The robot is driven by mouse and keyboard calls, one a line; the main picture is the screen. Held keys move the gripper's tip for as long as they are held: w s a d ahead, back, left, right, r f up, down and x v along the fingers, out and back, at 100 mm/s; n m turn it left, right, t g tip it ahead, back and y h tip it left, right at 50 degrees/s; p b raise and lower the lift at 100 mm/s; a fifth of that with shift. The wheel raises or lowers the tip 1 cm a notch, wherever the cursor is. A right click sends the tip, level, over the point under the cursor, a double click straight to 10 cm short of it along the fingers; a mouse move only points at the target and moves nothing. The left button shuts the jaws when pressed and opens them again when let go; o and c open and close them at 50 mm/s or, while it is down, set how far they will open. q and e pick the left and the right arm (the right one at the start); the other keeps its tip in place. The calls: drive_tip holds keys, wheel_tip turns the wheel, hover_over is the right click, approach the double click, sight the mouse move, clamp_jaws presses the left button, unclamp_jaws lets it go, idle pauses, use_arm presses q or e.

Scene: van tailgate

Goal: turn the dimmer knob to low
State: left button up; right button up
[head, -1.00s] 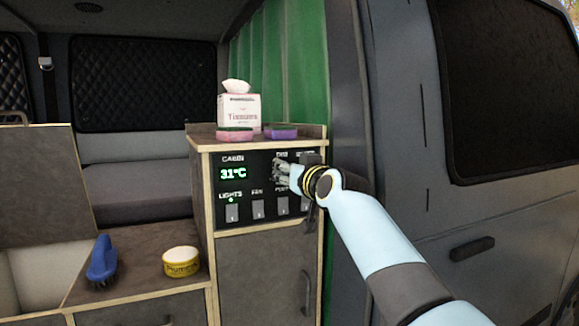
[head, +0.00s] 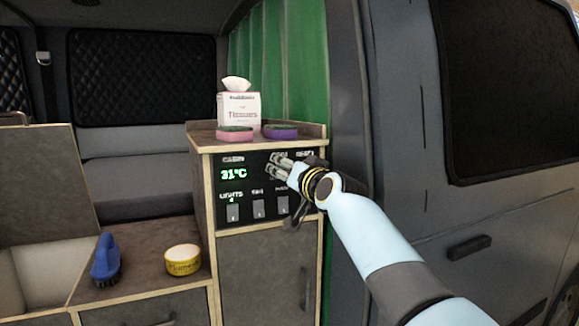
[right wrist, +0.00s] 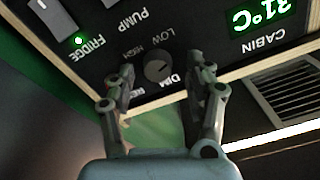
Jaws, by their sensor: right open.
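The dimmer knob (right wrist: 158,68) is a small round dark dial on the black control panel, beside the labels LOW, HIGH and DIM in the right wrist view. Which label it points to is not clear. My right gripper (right wrist: 164,90) is open, with one finger to each side of the knob in the picture. The fingers appear apart from the knob, and nothing is between them. In the head view my right gripper (head: 279,166) is in front of the upper right of the control panel (head: 233,192) and hides the knob. My left gripper is not in view.
A row of switches (head: 258,208) sits low on the panel, below a green 31°C display (head: 234,174). Above are a tissue box (head: 238,112), a pink sponge (head: 235,134) and a purple sponge (head: 281,132). A blue brush (head: 105,260) and yellow tin (head: 183,260) stand lower left.

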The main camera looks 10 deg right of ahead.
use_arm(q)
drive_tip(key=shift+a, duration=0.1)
use_arm(e)
drive_tip(key=shift+s, duration=0.15)
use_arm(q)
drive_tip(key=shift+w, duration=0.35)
use_arm(e)
drive_tip(key=s+d, duration=0.2)
drive_tip(key=s, duration=0.9)
drive_tip(key=shift+s+d+r, duration=0.15)
drive_tip(key=shift+s, duration=0.2)
